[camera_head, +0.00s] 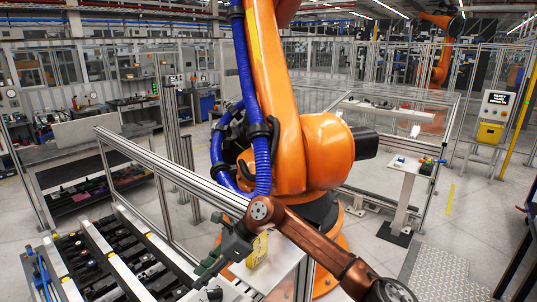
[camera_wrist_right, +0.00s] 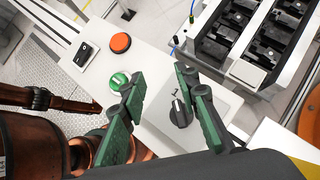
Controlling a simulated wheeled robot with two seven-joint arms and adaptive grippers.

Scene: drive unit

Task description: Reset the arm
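A large orange industrial arm (camera_head: 310,155) with blue hoses stands in the middle of the head view. The rotary switch shows between the fingers, nearer the right one; contact cannot be told. The right gripper (camera_head: 208,268) also shows low in the head view. My left gripper is not in view.
A workbench (camera_head: 85,155) is at the left. A yellow-and-white control box (camera_head: 493,118) stands at the right. Floor is open at the right.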

